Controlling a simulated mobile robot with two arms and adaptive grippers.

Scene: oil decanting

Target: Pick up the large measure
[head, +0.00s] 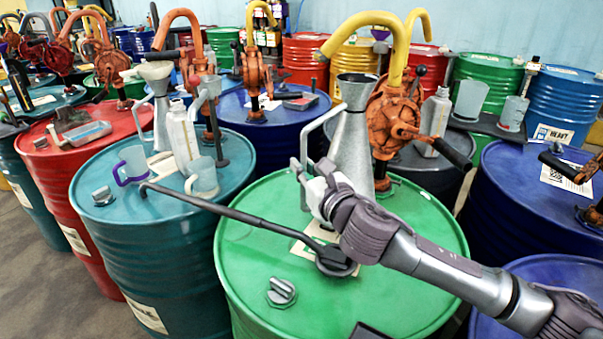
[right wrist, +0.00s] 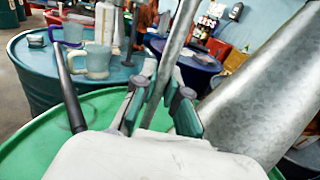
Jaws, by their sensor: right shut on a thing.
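The large measure (head: 352,140) is a tall, grey galvanised metal jug with a wide mouth and a long side handle. It is upright over the green drum (head: 250,240), in front of the orange pump. Its base is partly hidden by my right arm, so I cannot tell whether it touches the lid. My right gripper (head: 303,172) is at the lower part of the handle, shut on it. In the right wrist view, the handle (right wrist: 172,50) passes between the fingers (right wrist: 160,105), with the measure's body (right wrist: 265,85) close on the right. My left gripper is not in view.
An orange pump (head: 392,118) with a yellow spout stands just behind the measure. A long dark rod (head: 230,212) reaches from the green drum over the teal drum (head: 110,225). Cups, a plastic bottle (head: 183,137) and a smaller metal measure (head: 160,105) stand on the teal drum.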

